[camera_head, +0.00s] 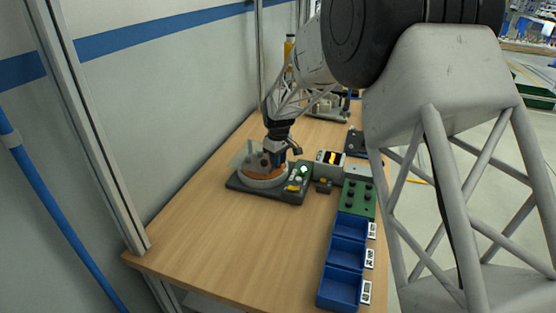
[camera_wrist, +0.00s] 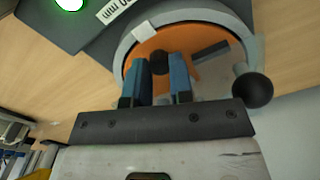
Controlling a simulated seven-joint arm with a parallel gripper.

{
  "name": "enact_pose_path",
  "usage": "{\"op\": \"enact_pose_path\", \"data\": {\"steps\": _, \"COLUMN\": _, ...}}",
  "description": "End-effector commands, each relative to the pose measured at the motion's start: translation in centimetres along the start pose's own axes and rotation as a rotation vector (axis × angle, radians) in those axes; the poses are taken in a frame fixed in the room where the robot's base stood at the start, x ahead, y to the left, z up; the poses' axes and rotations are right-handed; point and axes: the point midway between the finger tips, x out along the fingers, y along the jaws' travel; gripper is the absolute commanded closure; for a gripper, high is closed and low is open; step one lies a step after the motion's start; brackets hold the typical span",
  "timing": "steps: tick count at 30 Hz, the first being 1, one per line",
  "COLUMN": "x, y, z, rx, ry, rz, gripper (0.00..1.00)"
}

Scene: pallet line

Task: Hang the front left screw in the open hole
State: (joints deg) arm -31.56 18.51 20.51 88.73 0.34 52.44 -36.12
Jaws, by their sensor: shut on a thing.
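My gripper (camera_head: 276,160) is lowered over a round fixture (camera_head: 264,182) with a grey ring and orange disc. In the wrist view its two blue fingers (camera_wrist: 161,75) point down at the orange disc (camera_wrist: 200,58). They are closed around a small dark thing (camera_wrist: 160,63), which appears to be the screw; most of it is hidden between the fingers. The open hole cannot be made out in either view. A grey bar lies on the disc, and a black ball knob (camera_wrist: 252,91) sits beside the ring.
The fixture's dark base (camera_head: 293,193) carries a lit green light (camera_head: 304,169). Blue bins (camera_head: 343,287) line the front right. The wooden table (camera_head: 215,225) is clear at front left.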

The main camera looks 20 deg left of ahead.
Motion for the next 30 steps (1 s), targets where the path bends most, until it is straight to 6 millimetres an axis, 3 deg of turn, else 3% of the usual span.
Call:
{"op": "enact_pose_path", "data": {"steps": 17, "x": 0.77, "y": 0.0, "z": 0.01, "rx": 0.0, "ry": 0.0, "rz": 0.0, "gripper": 1.0}}
{"op": "enact_pose_path", "data": {"steps": 18, "x": 0.8, "y": 0.0, "z": 0.0, "rx": 0.0, "ry": 0.0, "rz": 0.0, "gripper": 0.77}}
{"op": "enact_pose_path", "data": {"steps": 20, "x": 0.77, "y": 0.0, "z": 0.0, "rx": 0.0, "ry": 0.0, "rz": 0.0, "gripper": 0.68}}
{"op": "enact_pose_path", "data": {"steps": 30, "x": 0.67, "y": 0.0, "z": 0.0, "rx": 0.0, "ry": 0.0, "rz": 0.0, "gripper": 0.68}}
